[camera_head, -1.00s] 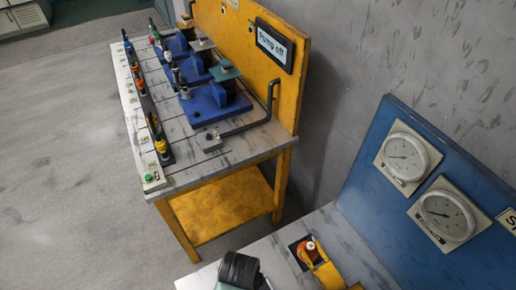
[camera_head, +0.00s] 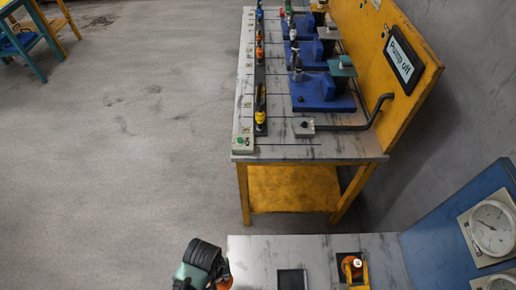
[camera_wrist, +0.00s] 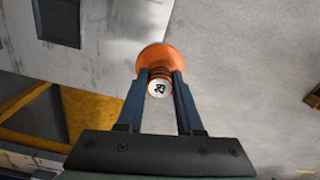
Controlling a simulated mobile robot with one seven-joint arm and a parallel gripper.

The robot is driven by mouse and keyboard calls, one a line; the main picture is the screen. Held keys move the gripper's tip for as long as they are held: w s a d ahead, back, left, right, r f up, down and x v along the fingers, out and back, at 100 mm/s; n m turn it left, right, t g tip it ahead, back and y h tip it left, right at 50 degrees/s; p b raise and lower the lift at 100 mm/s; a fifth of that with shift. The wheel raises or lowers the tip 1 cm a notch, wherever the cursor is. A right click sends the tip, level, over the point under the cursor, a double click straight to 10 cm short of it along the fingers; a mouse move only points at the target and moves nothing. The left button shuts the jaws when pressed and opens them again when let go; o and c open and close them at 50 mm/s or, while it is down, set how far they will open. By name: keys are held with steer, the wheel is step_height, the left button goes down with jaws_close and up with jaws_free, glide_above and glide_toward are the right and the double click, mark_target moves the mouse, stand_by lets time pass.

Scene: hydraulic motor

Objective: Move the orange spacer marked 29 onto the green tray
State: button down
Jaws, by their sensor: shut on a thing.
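The orange spacer (camera_wrist: 157,56) has a round white end with a dark marking that looks like 29. My gripper (camera_wrist: 157,80) is shut on it, with one blue-grey finger on each side. In the head view, my gripper sits at the bottom, just left of the near bench's edge, and part of the orange spacer (camera_head: 226,283) shows beside my dark wrist.
The near grey bench (camera_head: 250,262) has a dark square (camera_head: 292,280) and another orange part (camera_head: 351,265) by a yellow fixture. A blue gauge panel (camera_head: 463,195) stands right. Behind is a yellow-framed bench (camera_head: 290,152) with blue devices. Open floor (camera_head: 130,140) lies left.

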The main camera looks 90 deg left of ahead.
steer(key=s, duration=0.6)
steer(key=d+p, duration=0.6)
steer(key=d, duration=0.8)
steer(key=shift+s+d, duration=0.3)
steer(key=shift+s, duration=0.1)
steer(key=shift+s+a, duration=0.1)
